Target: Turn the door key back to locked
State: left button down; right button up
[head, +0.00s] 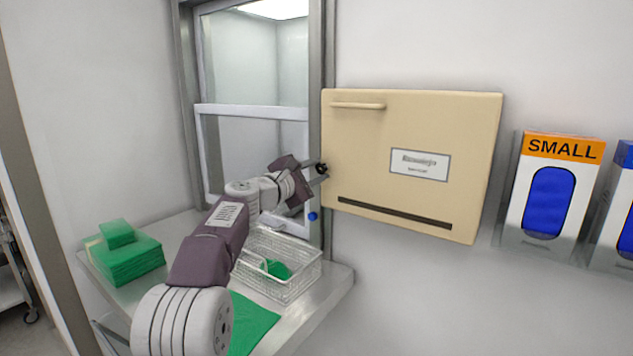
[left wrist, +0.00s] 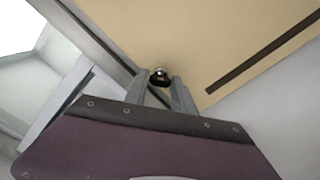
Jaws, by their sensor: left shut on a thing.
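The cream cabinet door (head: 450,120) on the wall is closed, with a bar handle near its top left and a label on its front. My left gripper (head: 322,173) is at the door's left edge, shut on the small dark key there. In the left wrist view the gripper's fingers (left wrist: 165,92) reach up to the key (left wrist: 160,75), which shows as a dark piece with a shiny round part against the cream door (left wrist: 200,45). The fingers hide part of the key, so its turn angle is hard to tell. My right gripper is in neither view.
A passthrough window (head: 255,110) with a metal frame is left of the door. Below it, a steel shelf (head: 335,285) holds a wire basket (head: 300,285) and green folded cloths (head: 130,262). Glove boxes (head: 550,190) hang at the right.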

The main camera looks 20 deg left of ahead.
pick_arm(q)
jog(key=m+b, duration=0.1)
jog(key=m, duration=0.2)
jog(key=shift+m+b, duration=0.3)
jog(key=shift+b, duration=0.1)
jog(key=shift+m+b, duration=0.7)
jog(key=shift+m, duration=0.9)
jog(key=c, duration=1)
grip_release()
jog(key=shift+c, duration=0.2)
